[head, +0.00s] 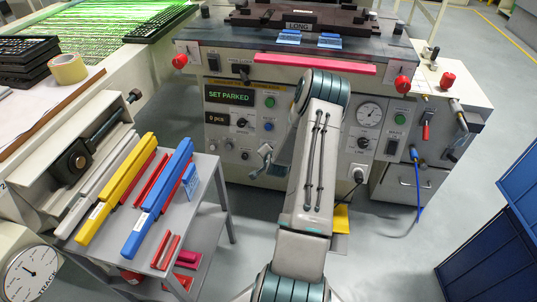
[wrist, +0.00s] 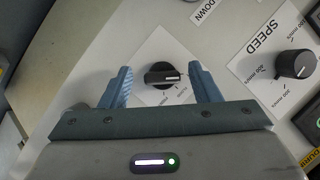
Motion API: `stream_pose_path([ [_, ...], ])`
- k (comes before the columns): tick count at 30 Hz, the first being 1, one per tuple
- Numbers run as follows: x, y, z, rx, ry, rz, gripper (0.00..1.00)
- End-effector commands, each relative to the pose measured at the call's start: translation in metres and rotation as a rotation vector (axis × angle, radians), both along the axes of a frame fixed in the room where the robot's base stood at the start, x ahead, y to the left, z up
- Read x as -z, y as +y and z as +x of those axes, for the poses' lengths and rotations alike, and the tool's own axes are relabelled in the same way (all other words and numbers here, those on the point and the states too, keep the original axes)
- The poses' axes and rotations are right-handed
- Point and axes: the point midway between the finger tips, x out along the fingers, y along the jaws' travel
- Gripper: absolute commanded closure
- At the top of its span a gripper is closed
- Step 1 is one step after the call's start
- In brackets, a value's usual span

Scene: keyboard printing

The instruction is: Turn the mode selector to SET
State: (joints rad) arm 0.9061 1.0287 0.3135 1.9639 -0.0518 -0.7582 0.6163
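A black rotary knob (wrist: 162,76) sits on a white label plate in the wrist view, its bar lying roughly level with a white mark toward the right end. Small print around it is too blurred to read, so I cannot confirm that it is the mode selector. My gripper (wrist: 160,84) is open, with one blue finger on each side of the knob and a visible gap to both. Nothing is between the fingers except the knob in line with them.
A SPEED knob (wrist: 295,64) is to the right of the gripper in the wrist view. In the head view, the panel's display (head: 229,96) reads SET PARKED. A grey cart (head: 215,205) with coloured bars stands left, and blue bins (head: 510,235) stand right.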

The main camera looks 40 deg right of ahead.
Motion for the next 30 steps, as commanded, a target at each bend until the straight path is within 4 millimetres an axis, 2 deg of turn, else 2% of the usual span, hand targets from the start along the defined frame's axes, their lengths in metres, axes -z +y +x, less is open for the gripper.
stream_pose_path([
  [8, -0.008, 0.004, -0.006, -0.002, -0.001, -0.001, 0.44],
  [21, -0.059, 0.038, -0.071, 0.001, 0.001, -0.001, 0.44],
  [30, -0.077, 0.053, -0.098, 0.001, -0.001, 0.000, 0.44],
])
